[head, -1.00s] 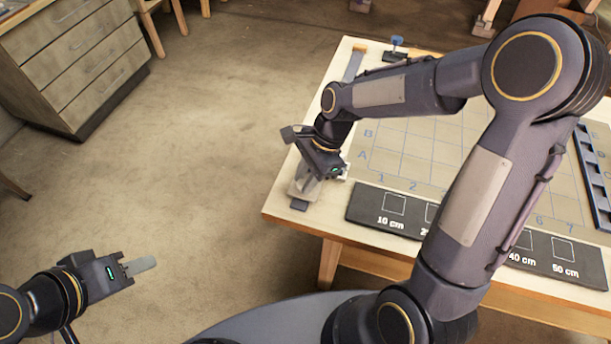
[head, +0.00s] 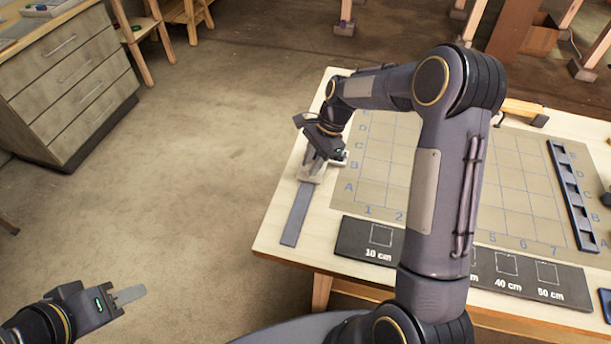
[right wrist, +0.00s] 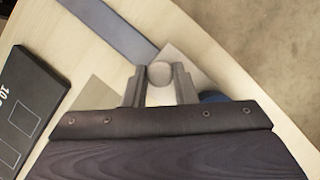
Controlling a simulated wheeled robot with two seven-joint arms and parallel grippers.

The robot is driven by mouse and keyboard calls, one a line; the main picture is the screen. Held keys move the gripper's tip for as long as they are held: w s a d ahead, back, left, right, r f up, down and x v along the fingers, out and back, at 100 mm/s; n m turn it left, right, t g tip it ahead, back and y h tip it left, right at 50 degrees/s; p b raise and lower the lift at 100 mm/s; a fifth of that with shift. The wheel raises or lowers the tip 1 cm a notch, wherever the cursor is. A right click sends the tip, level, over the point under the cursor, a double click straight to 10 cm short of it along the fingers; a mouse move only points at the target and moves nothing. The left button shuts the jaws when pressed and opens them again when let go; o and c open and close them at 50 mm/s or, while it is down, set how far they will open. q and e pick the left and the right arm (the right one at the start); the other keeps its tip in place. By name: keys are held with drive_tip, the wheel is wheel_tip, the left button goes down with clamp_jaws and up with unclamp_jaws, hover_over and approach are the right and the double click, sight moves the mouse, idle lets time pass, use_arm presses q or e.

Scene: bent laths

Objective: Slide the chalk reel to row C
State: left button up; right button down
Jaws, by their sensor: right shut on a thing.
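The chalk reel (head: 311,174) is a pale block on a blue-grey strip (head: 296,214) along the table's left edge. My right gripper (head: 320,165) is shut on it. In the right wrist view its round grey knob (right wrist: 159,73) sits between the two fingertips, over a pale plate. The arm partly covers the reel in the head view. It stands roughly level with row B (head: 354,166), nearer than the row C letter (head: 358,145). My left gripper (head: 130,295) is over the floor at lower left, away from the table; its finger gap cannot be made out.
The grid board (head: 400,195) lies right of the strip. A dark card with length marks (head: 365,241) lies along the front, and a slotted dark rack (head: 571,195) at the right. My right arm crosses over the board. A drawer cabinet (head: 75,85) stands at the left.

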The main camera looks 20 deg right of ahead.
drive_tip(key=w+d, duration=0.1)
drive_tip(key=w, duration=0.1)
drive_tip(key=w+d+p, duration=0.1)
drive_tip(key=w+d, duration=0.2)
drive_tip(key=w, duration=0.1)
drive_tip(key=shift+w+d, duration=0.2)
drive_tip(key=shift+w, duration=0.05)
drive_tip(key=c, duration=1.2)
unclamp_jaws()
drive_tip(key=v, duration=0.7)
drive_tip(key=shift+d+r+b, duration=0.1)
drive_tip(key=shift+r+b, duration=0.15)
drive_tip(key=shift+b, duration=0.1)
drive_tip(key=shift+r, duration=0.15)
